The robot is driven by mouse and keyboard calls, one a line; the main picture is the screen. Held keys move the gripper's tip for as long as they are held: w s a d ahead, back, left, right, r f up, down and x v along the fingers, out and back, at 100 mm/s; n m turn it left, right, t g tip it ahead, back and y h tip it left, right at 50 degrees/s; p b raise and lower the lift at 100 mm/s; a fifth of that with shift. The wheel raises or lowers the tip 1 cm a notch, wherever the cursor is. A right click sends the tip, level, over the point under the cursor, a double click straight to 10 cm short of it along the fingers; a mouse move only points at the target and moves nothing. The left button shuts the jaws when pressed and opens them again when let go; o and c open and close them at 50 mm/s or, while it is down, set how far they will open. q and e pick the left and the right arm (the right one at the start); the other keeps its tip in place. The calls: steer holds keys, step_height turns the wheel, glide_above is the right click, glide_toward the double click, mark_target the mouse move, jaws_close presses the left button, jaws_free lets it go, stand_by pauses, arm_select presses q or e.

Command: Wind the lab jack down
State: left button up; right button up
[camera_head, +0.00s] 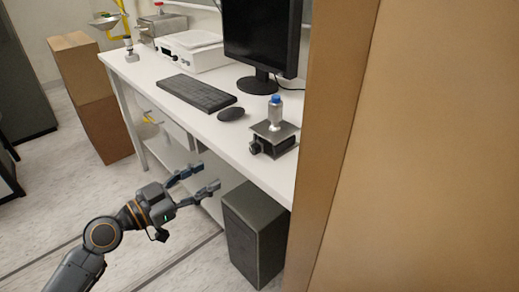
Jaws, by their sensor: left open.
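The lab jack (274,139) is a small dark platform near the front edge of the white bench, right of the mouse. Its dark knob (255,148) faces the front left. A small clear bottle with a blue cap (275,108) stands upright on the jack's top plate. My left gripper (205,178) is open and empty, in front of the bench and below its top, to the left of the jack and apart from it. My right gripper is not in view.
On the white bench (215,128) are a keyboard (195,92), a mouse (231,113), a monitor (262,38) and a white instrument (190,50). A dark box (256,234) stands on the floor below. A large brown panel (420,150) fills the right side, close to the jack.

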arm_select(q)
steer(key=p, duration=0.4)
glide_toward(252, 150)
steer(key=x, duration=0.7)
steer(key=shift+r, duration=0.1)
steer(key=shift+w+d, duration=0.25)
steer(key=shift+d, duration=0.1)
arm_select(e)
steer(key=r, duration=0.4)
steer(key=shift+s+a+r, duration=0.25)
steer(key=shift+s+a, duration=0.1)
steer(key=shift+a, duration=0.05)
arm_select(q)
jaws_close()
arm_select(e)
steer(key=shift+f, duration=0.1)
